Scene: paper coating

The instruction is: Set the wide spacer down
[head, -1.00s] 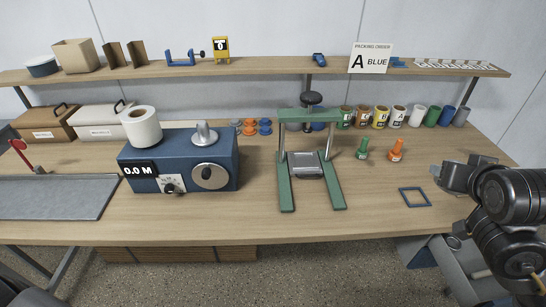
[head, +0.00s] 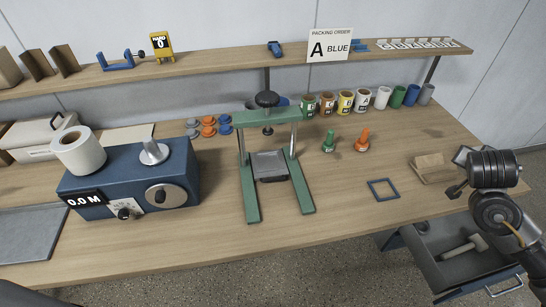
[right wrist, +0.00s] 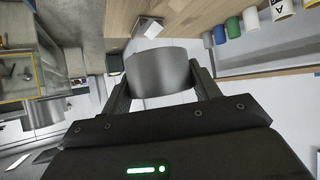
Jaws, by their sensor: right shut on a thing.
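The wide spacer, a smooth grey cylinder (right wrist: 160,72), sits between the fingers of my right gripper (right wrist: 160,88) in the right wrist view. The fingers are shut on its two sides. In the head view my right gripper (head: 457,190) is at the right end of the bench, close to its front edge, near a small wooden stand (head: 432,172). The spacer itself is not clear in the head view, and I cannot tell its height over the bench. My left gripper is out of view.
A blue square frame (head: 383,189) lies on the bench, with a green press (head: 250,190) further left. An open drawer (head: 470,262) holding a mallet juts out below. Bench between press and frame is clear.

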